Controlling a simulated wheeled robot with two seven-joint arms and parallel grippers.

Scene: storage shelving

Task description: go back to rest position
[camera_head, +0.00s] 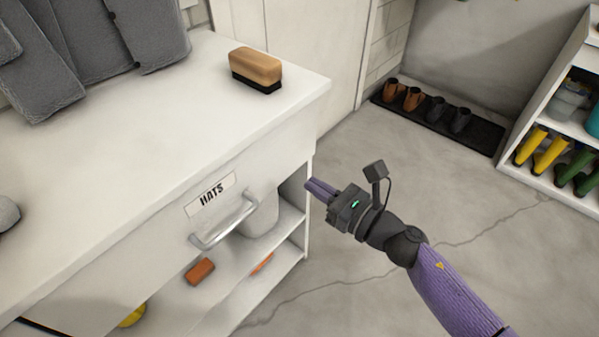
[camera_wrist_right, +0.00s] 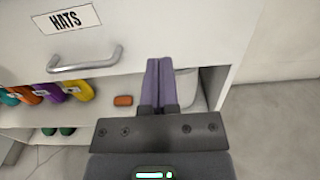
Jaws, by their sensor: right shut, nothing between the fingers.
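My right gripper (camera_head: 320,190) is in front of the right end of the white cabinet, beside the open shelf under the drawer. Its purple fingers are together and empty. In the right wrist view the gripper (camera_wrist_right: 160,82) points at the shelf, to the right of the drawer handle (camera_wrist_right: 86,62) and apart from it. The drawer (camera_head: 165,228) labelled HATS looks closed, and its handle also shows in the head view (camera_head: 222,226). My left gripper is not in view.
A brush (camera_head: 256,68) and grey cushions (camera_head: 90,50) are on the cabinet top. An orange block (camera_head: 200,271) and a pale bin (camera_head: 262,216) are on the shelf below. A shoe mat (camera_head: 455,128) and boot shelf (camera_head: 530,170) stand beyond. The floor between is clear.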

